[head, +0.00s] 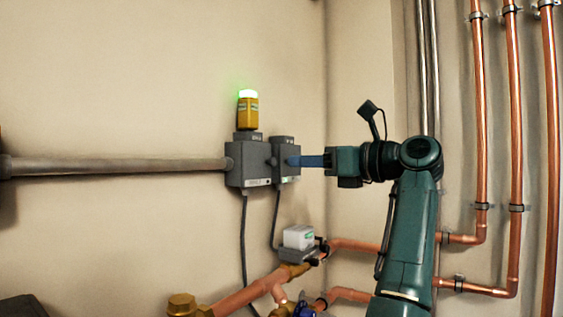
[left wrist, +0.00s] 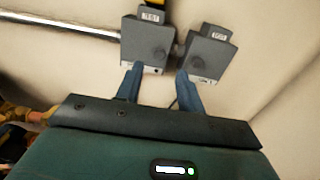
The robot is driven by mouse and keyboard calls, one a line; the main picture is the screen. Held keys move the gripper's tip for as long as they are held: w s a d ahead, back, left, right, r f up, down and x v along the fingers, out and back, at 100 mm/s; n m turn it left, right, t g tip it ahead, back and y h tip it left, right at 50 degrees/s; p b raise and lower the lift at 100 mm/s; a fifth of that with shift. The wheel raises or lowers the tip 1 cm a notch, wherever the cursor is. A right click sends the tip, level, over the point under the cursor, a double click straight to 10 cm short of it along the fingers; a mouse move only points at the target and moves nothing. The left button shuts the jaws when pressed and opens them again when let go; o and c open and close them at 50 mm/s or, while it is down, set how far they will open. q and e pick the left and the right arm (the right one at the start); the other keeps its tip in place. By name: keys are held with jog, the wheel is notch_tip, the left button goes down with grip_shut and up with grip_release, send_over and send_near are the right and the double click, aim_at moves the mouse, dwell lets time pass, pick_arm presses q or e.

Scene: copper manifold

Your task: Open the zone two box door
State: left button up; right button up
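Two grey wall boxes hang side by side. The larger left box (head: 236,164) and the smaller right box (head: 281,148) also show in the left wrist view, left (left wrist: 143,45) and right (left wrist: 207,57). Both fronts look closed. Their labels are too small to read, so I cannot tell which is zone two. My left gripper (head: 293,161) reaches leftward at the right box's height. In the left wrist view its blue fingers (left wrist: 158,69) are apart with nothing between them, tips by the lower edges of the two boxes. Contact is unclear. My right gripper is not in view.
A yellow beacon (head: 247,112) with a lit green top stands above the left box. A grey conduit (head: 120,167) runs left from it. Below are a white-and-grey device (head: 298,238), brass fittings and copper pipes. More copper pipes (head: 514,120) rise at right. Wall left of the boxes is mostly clear.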

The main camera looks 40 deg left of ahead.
aim_at(274, 161)
pick_arm(q)
jog(key=a, duration=0.6)
jog(key=shift+s+a, duration=0.3)
jog(key=shift+s, duration=0.1)
grip_shut()
